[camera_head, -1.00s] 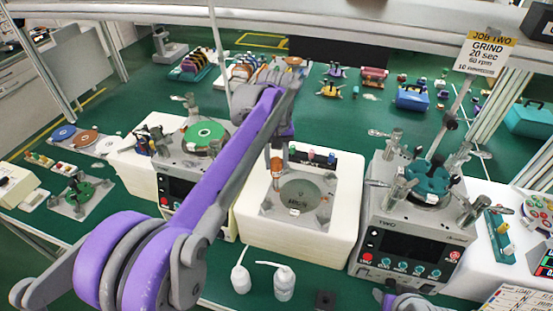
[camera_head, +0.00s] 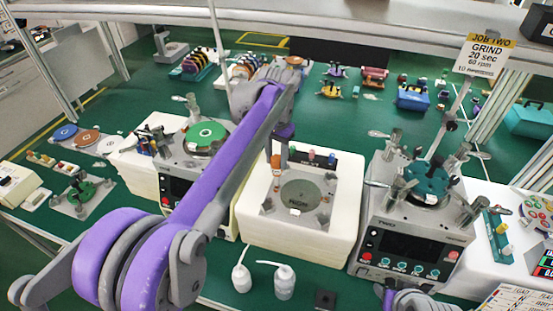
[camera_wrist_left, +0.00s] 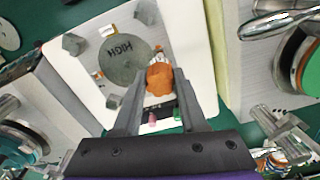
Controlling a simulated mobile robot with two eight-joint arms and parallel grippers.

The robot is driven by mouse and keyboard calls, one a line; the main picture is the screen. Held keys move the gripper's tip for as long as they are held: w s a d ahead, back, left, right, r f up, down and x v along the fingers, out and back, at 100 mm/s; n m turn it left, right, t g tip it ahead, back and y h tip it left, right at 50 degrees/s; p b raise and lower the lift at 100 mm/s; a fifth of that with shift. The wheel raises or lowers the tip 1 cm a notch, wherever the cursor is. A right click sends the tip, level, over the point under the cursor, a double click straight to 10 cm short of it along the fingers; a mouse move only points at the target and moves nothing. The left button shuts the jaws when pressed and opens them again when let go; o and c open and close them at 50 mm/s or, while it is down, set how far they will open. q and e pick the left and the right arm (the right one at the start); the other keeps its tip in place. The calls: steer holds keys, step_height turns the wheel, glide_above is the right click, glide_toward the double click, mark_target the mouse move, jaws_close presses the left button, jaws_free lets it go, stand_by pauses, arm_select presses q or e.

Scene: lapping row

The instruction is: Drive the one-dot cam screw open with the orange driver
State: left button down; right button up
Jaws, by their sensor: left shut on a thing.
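My left gripper (camera_head: 281,150) is shut on the orange driver (camera_head: 276,162), over the back left part of a metal plate with a round grey disc (camera_head: 300,193). In the left wrist view, the orange driver (camera_wrist_left: 160,78) sits between the two grey fingers of the left gripper (camera_wrist_left: 160,100). The disc (camera_wrist_left: 125,62) reads HIGH there, with small fittings around it. The dots on the cam screws are too small to read, so I cannot tell which has one dot. The driver's tip is hidden in the wrist view. My right gripper is not clearly in view.
The plate lies in a white block (camera_head: 250,215), with a dark rack of coloured pegs (camera_head: 312,158) behind it. Lapping machines stand left (camera_head: 175,190) and right (camera_head: 410,250). Two white bottles (camera_head: 284,283) stand in front. Green table shows between these.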

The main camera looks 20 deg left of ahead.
arm_select(q)
steer(key=shift+r+p, duration=0.55)
steer(key=shift+r, duration=1.2)
arm_select(e)
steer(key=shift+w+r, duration=0.7)
steer(key=shift+r, duration=0.3)
arm_select(q)
steer(key=shift+s+f, duration=0.1)
steer(key=shift+f, duration=0.05)
arm_select(e)
steer(key=shift+s+f, duration=0.1)
steer(key=shift+s, duration=0.1)
